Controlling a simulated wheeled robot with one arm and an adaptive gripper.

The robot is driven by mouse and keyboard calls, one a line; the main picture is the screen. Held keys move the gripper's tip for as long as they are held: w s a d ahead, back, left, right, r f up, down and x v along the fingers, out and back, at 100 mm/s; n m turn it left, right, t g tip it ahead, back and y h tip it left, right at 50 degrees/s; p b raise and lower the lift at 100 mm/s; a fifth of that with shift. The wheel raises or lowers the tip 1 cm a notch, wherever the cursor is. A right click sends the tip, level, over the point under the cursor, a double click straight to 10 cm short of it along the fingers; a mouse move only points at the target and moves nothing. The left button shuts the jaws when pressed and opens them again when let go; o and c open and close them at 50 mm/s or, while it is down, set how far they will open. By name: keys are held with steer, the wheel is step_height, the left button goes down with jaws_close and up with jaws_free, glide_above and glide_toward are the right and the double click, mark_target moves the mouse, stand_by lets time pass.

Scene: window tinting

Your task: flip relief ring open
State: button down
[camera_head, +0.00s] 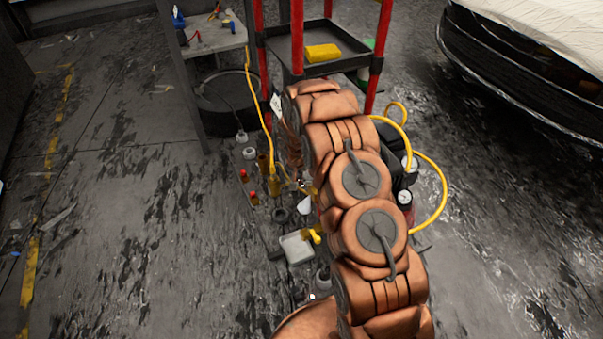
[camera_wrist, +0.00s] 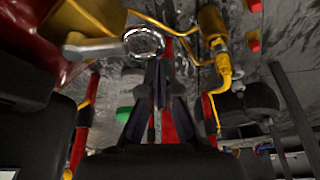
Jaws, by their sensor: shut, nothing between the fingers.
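In the wrist view, a round silver ring-like piece (camera_wrist: 144,41) with a grey stem on its left shows near the top, left of centre. It looks like the relief ring, but I cannot be sure. My gripper (camera_wrist: 160,70) is shut and empty, its dark fingertips just below this piece in the picture. I cannot tell whether they touch it. In the head view my copper-coloured arm covers much of the equipment, and neither the ring nor the fingertips can be made out clearly.
A yellow hose (camera_head: 444,190) loops out right of my arm, near a gauge (camera_head: 405,197). A red-posted cart (camera_head: 298,35) holds a yellow sponge (camera_head: 323,53). Small fittings and a white tray (camera_head: 297,248) lie left of my arm. The floor farther left (camera_head: 130,200) is mostly open.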

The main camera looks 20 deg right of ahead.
steer(key=shift+w+a, duration=0.2)
steer(key=shift+a, duration=0.25)
steer(key=p+v, duration=0.1)
steer(key=v, duration=0.9)
stand_by(0.6)
